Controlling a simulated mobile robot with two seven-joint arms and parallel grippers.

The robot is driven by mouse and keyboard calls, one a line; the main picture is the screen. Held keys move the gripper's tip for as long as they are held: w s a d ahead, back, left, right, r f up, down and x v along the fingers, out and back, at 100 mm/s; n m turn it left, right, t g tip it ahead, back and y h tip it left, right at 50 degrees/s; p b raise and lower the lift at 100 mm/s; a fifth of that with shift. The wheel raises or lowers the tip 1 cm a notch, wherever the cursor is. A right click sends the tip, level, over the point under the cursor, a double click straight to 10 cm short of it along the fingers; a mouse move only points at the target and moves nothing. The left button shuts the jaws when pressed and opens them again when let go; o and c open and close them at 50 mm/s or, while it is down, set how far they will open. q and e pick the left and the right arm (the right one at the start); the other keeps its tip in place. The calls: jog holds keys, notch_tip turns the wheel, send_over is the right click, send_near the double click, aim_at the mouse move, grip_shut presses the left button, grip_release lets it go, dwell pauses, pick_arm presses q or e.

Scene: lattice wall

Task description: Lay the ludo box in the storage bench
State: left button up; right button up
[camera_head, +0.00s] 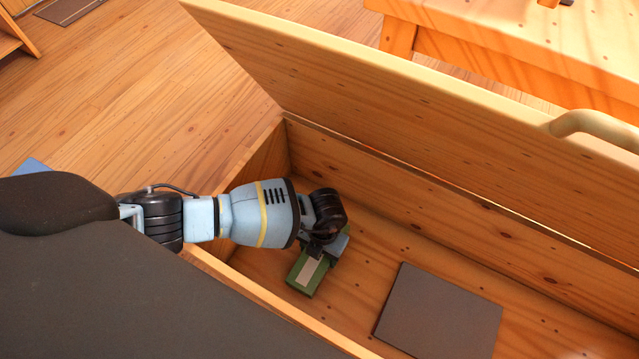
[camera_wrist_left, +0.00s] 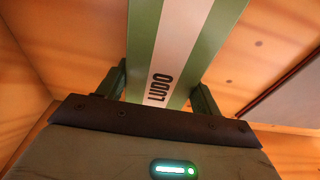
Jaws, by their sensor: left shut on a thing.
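The ludo box (camera_head: 307,273) is green with a pale stripe. In the left wrist view the ludo box (camera_wrist_left: 180,40) shows the word LUDO, and the fingers stand on both sides of it. My left gripper (camera_head: 325,247) is shut on it, inside the storage bench (camera_head: 390,184) near its left end. I cannot tell whether the box touches the bench floor. The wrist and gripper hide part of the box in the head view. The bench lid (camera_head: 400,110) stands open. My right gripper is not in view.
A flat dark grey panel (camera_head: 440,312) lies on the bench floor to the right of the box. Bare bench floor shows between them. The front wall of the bench runs below my left arm. A wooden table (camera_head: 520,50) stands behind the lid.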

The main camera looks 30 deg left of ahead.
pick_arm(q)
jog(key=shift+f, duration=0.25)
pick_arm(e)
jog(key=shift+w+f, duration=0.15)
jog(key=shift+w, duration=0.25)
pick_arm(q)
jog(key=shift+f+b, duration=0.3)
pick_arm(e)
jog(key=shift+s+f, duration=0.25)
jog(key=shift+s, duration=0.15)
pick_arm(q)
jog(key=o, duration=1.3)
jog(key=shift+c, duration=0.2)
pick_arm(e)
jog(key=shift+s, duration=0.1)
pick_arm(q)
jog(key=shift+o, duration=0.4)
jog(key=shift+o, duration=0.6)
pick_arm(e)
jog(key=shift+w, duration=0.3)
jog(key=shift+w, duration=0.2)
pick_arm(q)
jog(key=shift+r, duration=0.15)
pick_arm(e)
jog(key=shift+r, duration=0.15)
